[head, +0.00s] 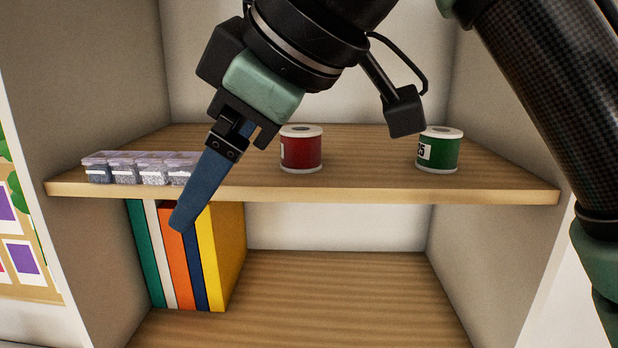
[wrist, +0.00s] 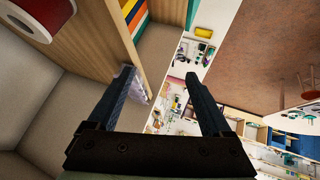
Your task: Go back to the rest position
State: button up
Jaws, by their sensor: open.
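My gripper (wrist: 158,85) is open in the wrist view, with its two blue-black fingers apart and nothing between them held. In the head view my gripper (head: 182,222) hangs in front of the wooden shelf (head: 400,192), its finger pointing down past the shelf's front edge. Only one finger shows clearly there. A clear bead box with several compartments (head: 125,170) sits on the shelf's left end, partly hidden behind the finger. It also shows beside the left finger in the wrist view (wrist: 139,88).
A red spool (head: 301,150) and a green spool (head: 440,152) stand upright on the shelf. Several coloured books (head: 225,255) stand below at the left. The lower shelf (head: 330,290) is clear on the right. A pinboard (head: 20,230) is at the far left.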

jog(key=a, duration=0.1)
jog(key=w+a+t+y, duration=0.1)
jog(key=w+a, duration=0.1)
jog(key=shift+r+t+y, duration=0.3)
jog(key=shift+r, duration=0.1)
notch_tip(320, 180, up, 10)
jog(key=m+t+y, duration=0.4)
jog(key=m+t, duration=0.2)
jog(key=t, duration=0.6)
send_over(183, 157)
jog(key=s+d, duration=0.2)
jog(key=s, duration=0.2)
jog(key=s+d+r+m+t+h, duration=0.1)
jog(key=s+d+m+t+h, duration=0.2)
jog(key=d+m+t+h, duration=0.15)
jog(key=s+d+m+t+h, duration=0.5)
jog(key=s+d+m+h, duration=0.1)
jog(key=d+m+h, duration=0.15)
notch_tip(183, 157, down, 11)
jog(key=n+b, duration=0.1)
jog(key=b, duration=0.9)
jog(key=shift+a+h, duration=0.3)
jog(key=shift+r, duration=0.1)
